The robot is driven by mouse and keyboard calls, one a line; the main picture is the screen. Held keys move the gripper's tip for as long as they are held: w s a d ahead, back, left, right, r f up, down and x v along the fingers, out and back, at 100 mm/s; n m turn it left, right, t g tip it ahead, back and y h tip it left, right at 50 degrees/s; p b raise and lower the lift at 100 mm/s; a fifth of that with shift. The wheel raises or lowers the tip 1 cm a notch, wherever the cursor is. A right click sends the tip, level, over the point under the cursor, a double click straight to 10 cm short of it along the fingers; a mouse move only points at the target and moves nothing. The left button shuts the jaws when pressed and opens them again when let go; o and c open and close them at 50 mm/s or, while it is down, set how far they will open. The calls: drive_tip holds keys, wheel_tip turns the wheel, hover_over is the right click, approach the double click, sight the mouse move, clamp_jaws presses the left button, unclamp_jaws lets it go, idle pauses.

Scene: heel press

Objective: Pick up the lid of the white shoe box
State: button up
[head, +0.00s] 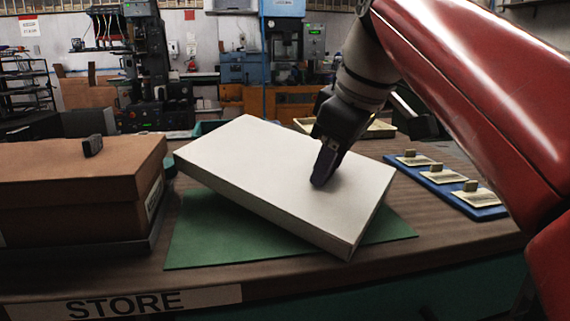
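The white shoe box lid (270,170) shows as a wide, shallow white slab above the green mat (205,240), turned at an angle with one corner toward me. No deeper box wall shows below its thin side, and I cannot tell whether it rests on something or hangs clear. My gripper (324,168) points down from the upper right, its dark fingers over the right half of the white top. The fingers hide the spot between them. I cannot tell whether they are open or shut, or hold any grip piece there.
A brown shoe box (75,185) with a dark tab (92,146) on its lid stands at left. A blue tray (440,188) with several tabbed cards lies at right. A shallow tray (380,129) is behind. The bench front carries a STORE label (125,303).

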drive_tip(key=c, duration=0.3)
drive_tip(key=shift+c, duration=0.2)
